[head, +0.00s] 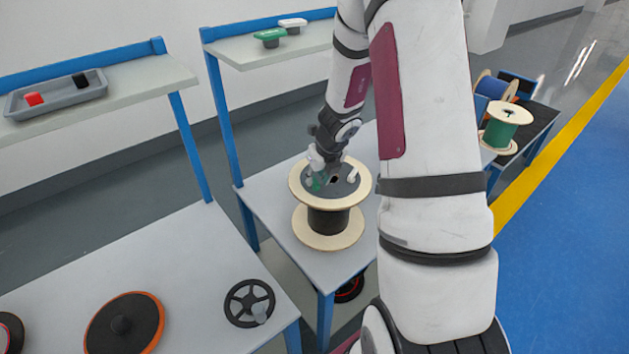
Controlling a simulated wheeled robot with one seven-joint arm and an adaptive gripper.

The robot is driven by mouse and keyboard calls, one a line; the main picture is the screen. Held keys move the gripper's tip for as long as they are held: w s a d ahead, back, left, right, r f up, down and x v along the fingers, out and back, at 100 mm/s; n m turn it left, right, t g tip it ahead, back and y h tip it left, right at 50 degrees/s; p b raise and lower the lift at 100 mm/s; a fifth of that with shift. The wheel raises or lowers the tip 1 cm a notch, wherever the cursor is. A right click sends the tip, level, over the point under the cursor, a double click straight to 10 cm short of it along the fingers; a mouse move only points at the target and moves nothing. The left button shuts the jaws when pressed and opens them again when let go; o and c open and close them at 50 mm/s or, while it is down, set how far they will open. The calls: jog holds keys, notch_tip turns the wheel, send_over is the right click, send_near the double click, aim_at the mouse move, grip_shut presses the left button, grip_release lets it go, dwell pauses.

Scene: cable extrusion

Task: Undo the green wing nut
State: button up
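A cable spool (328,222) with pale wooden flanges and dark cable stands upright on the grey table. A dark plate (345,185) lies on its top flange. A small green part (317,183), which looks like the green wing nut, shows on the plate's left side. A white part (352,173) sits at the plate's right side. My gripper (320,172) points down over the left of the plate, at or just above the green part. The fingers are small and partly hidden, so I cannot tell whether they touch or grip it.
A shelf behind holds a green piece (270,38) and a white piece (292,25). A grey tray (58,94) sits on the left shelf. A black handwheel (249,303) and an orange-rimmed disc (124,325) lie on the front-left table. More spools (506,127) stand right.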

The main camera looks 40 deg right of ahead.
jog(key=shift+w+f, duration=0.25)
jog(key=shift+f, duration=0.3)
grip_shut()
jog(key=shift+s, duration=0.1)
